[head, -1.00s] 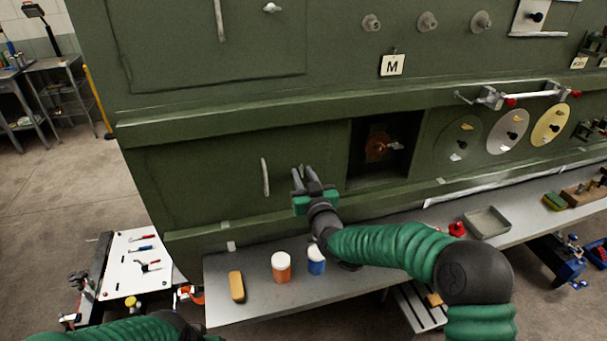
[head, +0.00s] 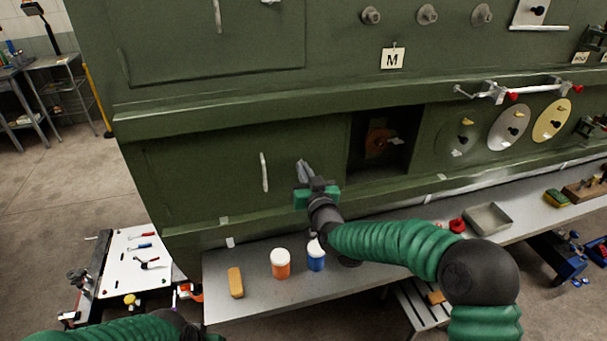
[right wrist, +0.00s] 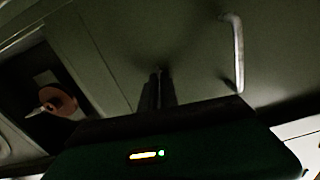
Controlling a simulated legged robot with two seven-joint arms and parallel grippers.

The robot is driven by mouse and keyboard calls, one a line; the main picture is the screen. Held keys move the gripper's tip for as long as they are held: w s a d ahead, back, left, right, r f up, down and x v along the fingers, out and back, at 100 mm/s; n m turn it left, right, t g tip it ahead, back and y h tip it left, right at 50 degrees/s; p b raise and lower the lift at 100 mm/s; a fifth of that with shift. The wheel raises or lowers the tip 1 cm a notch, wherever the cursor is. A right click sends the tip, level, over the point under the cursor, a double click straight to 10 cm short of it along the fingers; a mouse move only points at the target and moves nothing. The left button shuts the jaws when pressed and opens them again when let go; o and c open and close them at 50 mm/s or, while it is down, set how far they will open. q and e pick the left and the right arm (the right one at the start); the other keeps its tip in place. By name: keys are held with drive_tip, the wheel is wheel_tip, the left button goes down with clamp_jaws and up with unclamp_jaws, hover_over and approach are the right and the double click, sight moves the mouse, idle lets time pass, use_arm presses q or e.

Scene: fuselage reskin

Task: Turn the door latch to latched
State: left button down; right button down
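The green lower door (head: 205,180) is closed flush in the fuselage side, with a pale vertical handle (head: 264,172) that also shows in the right wrist view (right wrist: 236,52). My right gripper (head: 304,168) is at the door's right part, right of the handle. Its fingers are close together at the door latch; in the right wrist view they show as a dark narrow pair (right wrist: 158,90) with a thin light sliver between the tips. The latch is almost wholly hidden by the fingers, so its angle cannot be told. My left gripper is out of view; only part of my left arm shows.
Right of the door is a dark recess (head: 362,162) with an orange-brown round part (head: 378,142). The door front is otherwise clear.

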drive_tip(key=shift+d+f+m+b, duration=0.1)
drive_tip(key=shift+f+m+b, duration=0.05)
drive_tip(key=shift+m+b, duration=4.1)
drive_tip(key=shift+d+f+m+b, duration=0.1)
drive_tip(key=shift+m+b, duration=4.05)
drive_tip(key=shift+b, duration=0.15)
drive_tip(key=c, duration=1.6)
unclamp_jaws()
drive_tip(key=shift+w, duration=0.1)
drive_tip(key=v, duration=1.7)
